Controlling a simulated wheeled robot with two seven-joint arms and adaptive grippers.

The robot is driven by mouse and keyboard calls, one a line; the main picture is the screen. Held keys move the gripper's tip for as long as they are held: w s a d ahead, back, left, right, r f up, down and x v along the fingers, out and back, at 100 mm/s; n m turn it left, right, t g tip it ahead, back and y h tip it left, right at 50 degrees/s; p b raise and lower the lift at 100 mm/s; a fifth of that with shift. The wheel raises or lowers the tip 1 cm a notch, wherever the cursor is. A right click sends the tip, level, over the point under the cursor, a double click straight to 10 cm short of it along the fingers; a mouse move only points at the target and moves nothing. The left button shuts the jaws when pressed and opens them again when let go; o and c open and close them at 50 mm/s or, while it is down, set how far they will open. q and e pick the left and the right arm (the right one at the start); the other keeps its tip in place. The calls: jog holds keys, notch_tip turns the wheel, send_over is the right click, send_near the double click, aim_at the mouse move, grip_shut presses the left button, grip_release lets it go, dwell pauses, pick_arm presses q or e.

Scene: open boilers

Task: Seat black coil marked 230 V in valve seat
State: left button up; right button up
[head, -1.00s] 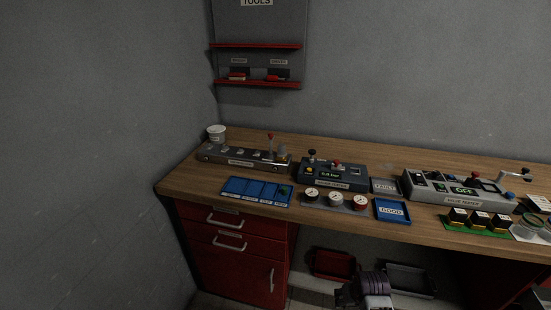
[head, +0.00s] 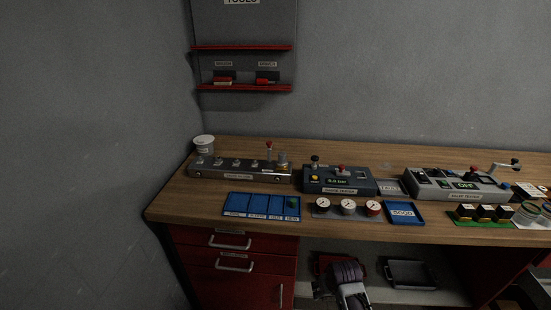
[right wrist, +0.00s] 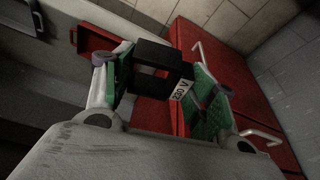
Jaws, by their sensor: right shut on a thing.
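In the right wrist view a black coil (right wrist: 158,54) with a white 230 V label is held between the green pads of my right gripper (right wrist: 160,68), which is shut on it. The coil is a hollow frame and sits tilted in that picture. In the head view my right arm (head: 348,283) is low, in front of the bench; the coil cannot be made out there. The valve tester (head: 462,187), its display reading OFF, stands on the bench at the right. A manifold (head: 238,170) with several fittings stands at the left. I cannot tell which fitting is the valve seat. My left gripper is out of view.
Several black parts (head: 485,213) stand on a green mat at the right. A blue sectioned tray (head: 260,206), gauges (head: 348,207), a blue GOOD tray (head: 403,214) and a grey-blue tester (head: 338,180) occupy the bench. Red drawers (head: 232,250) are below left.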

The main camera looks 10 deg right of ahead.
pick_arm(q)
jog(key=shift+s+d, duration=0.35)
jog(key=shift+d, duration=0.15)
